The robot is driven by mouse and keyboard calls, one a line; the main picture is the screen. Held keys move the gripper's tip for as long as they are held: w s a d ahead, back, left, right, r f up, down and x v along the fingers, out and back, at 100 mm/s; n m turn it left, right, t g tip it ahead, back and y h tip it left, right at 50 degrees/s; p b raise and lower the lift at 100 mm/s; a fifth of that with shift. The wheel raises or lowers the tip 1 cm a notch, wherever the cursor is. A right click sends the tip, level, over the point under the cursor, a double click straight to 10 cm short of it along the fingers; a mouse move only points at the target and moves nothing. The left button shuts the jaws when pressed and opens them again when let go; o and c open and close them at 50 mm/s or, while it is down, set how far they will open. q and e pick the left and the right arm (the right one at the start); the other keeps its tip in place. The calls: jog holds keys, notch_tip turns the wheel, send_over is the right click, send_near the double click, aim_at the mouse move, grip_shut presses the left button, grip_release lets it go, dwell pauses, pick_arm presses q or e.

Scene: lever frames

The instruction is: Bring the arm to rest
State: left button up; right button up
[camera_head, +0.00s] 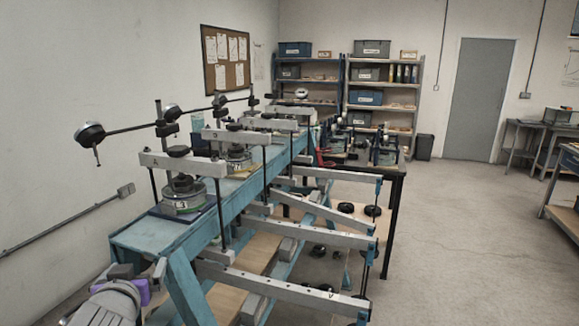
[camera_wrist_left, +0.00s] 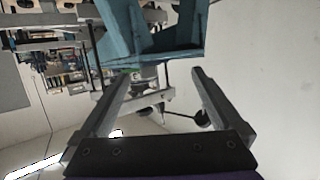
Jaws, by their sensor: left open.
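My left gripper (camera_head: 140,271) is low at the left of the head view, in front of the near end of the blue bench. In the left wrist view my left gripper (camera_wrist_left: 161,74) has its two grey fingers spread wide apart, with nothing held between them. The blue bench (camera_head: 150,236) carries several lever frames; the bench also shows at the top of the wrist view (camera_wrist_left: 150,30), which looks upside down. The nearest lever frame has a grey crossbar (camera_head: 183,164) above a round metal pot (camera_head: 184,195). My right gripper is not in view.
Long grey lever arms (camera_head: 290,291) stick out to the right of the bench at low height. A dark round weight (camera_head: 90,133) hangs off a rod at the left. Shelves (camera_head: 384,95) and a grey door (camera_head: 478,98) stand at the back. The floor (camera_head: 470,240) on the right is clear.

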pick_arm(q)
jog(key=s+d+f+m+g+h+p, duration=0.1)
jog(key=s+d+f+g, duration=0.3)
jog(key=s+f, duration=0.7)
jog(key=s+d+f+m+g+h+p, duration=0.1)
jog(key=s+d+f+m+g+h, duration=0.1)
jog(key=s+d+f, duration=0.5)
jog(key=s+f+g+h, duration=0.1)
jog(key=s+f, duration=0.3)
jog(key=f, duration=0.4)
jog(key=shift+d+g+p, duration=0.4)
jog(key=shift+g, duration=0.2)
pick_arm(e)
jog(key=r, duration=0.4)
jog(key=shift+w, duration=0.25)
